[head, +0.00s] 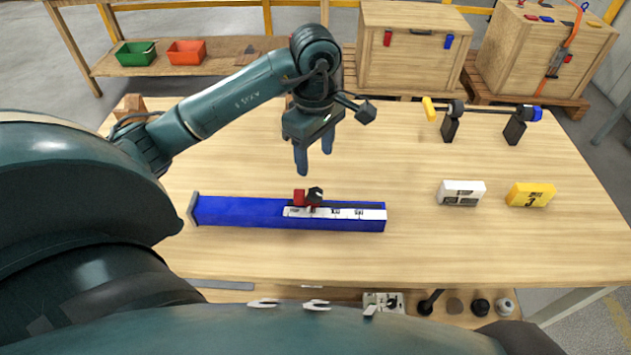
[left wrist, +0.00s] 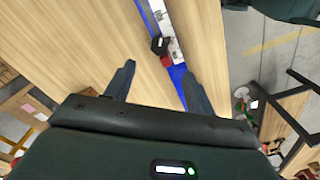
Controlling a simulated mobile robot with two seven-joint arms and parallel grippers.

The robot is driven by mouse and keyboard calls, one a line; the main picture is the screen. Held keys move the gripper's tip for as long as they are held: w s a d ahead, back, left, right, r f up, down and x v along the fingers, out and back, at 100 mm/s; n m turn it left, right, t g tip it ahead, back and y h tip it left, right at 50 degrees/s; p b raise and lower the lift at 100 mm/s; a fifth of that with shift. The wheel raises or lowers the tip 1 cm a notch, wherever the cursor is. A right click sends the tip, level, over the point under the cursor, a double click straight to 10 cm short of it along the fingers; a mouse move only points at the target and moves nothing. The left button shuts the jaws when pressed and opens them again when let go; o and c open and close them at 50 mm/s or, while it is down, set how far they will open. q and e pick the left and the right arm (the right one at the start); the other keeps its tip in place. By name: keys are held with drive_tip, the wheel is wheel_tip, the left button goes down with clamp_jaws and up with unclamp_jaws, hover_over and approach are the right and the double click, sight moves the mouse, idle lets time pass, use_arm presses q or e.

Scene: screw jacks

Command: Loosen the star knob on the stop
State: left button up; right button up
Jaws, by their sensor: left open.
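A blue rail (head: 240,212) with a white scale strip lies across the table. On it sits a red stop (head: 299,197) with a black star knob (head: 315,195) on its right side. My left gripper (head: 315,165) is open and empty, pointing down above and behind the stop, apart from it. In the left wrist view the open fingers (left wrist: 158,85) point toward the rail, with the black knob (left wrist: 158,45) and red stop (left wrist: 167,61) beyond the fingertips, between them in the picture. My right gripper is not in view.
A white block (head: 461,193) and a yellow block (head: 530,195) stand on the table to the right. A bar clamp on black supports (head: 450,125) is at the back right. The table (head: 420,250) is clear around the rail.

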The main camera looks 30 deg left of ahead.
sight(315, 192)
use_arm(q)
wheel_tip(315, 192, down, 9)
drive_tip(key=shift+f+p, duration=0.2)
drive_tip(key=shift+p, duration=0.4)
drive_tip(key=shift+f, duration=0.45)
drive_tip(key=c, duration=1)
